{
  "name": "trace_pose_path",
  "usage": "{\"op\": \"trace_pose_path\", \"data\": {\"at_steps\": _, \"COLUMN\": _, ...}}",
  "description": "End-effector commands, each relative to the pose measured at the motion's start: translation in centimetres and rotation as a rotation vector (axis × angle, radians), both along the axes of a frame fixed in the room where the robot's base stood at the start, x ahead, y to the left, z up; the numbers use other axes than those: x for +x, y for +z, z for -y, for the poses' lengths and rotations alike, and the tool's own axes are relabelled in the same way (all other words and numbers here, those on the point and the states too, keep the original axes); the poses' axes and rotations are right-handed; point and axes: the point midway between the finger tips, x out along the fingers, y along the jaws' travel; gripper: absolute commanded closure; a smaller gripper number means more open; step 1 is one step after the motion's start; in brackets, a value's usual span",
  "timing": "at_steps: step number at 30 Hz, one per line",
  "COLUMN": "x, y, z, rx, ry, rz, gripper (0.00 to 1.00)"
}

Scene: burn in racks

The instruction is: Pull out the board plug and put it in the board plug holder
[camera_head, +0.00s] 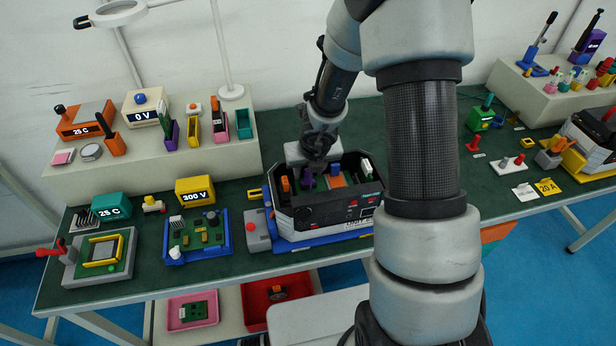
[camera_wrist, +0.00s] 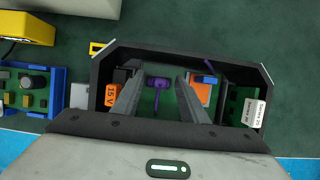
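A purple plug (camera_wrist: 162,84), which looks like the board plug, stands inside the open-topped unit (camera_head: 312,215), on its green board. Its purple top also shows in the head view (camera_head: 308,182). My gripper (camera_wrist: 160,77) is open, with its two fingers reaching down into the unit on either side of the purple plug. A gap shows between the fingers and the plug. In the head view my gripper (camera_head: 317,166) is over the unit.
An orange 15 V block (camera_wrist: 112,95) and another orange block (camera_wrist: 201,93) sit inside the unit beside my fingers. The unit's walls (camera_wrist: 103,72) surround them. A blue-framed board (camera_head: 196,238) and a yellow 300 V box (camera_head: 195,191) stand to the left.

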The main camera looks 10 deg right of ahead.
Motion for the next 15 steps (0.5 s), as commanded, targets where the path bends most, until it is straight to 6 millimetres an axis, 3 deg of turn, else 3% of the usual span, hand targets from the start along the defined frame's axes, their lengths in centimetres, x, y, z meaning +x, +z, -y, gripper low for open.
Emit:
{"op": "trace_pose_path", "data": {"at_steps": 3, "x": 0.34, "y": -0.89, "z": -0.03, "rx": 0.000, "ry": 0.001, "rz": 0.000, "gripper": 0.61}}
{"op": "trace_pose_path", "data": {"at_steps": 13, "x": 0.44, "y": -0.98, "z": -0.03, "rx": 0.000, "ry": 0.000, "rz": 0.000, "gripper": 0.61}}
{"op": "trace_pose_path", "data": {"at_steps": 15, "x": 0.44, "y": -0.98, "z": -0.03, "rx": 0.000, "ry": 0.000, "rz": 0.000, "gripper": 0.71}}
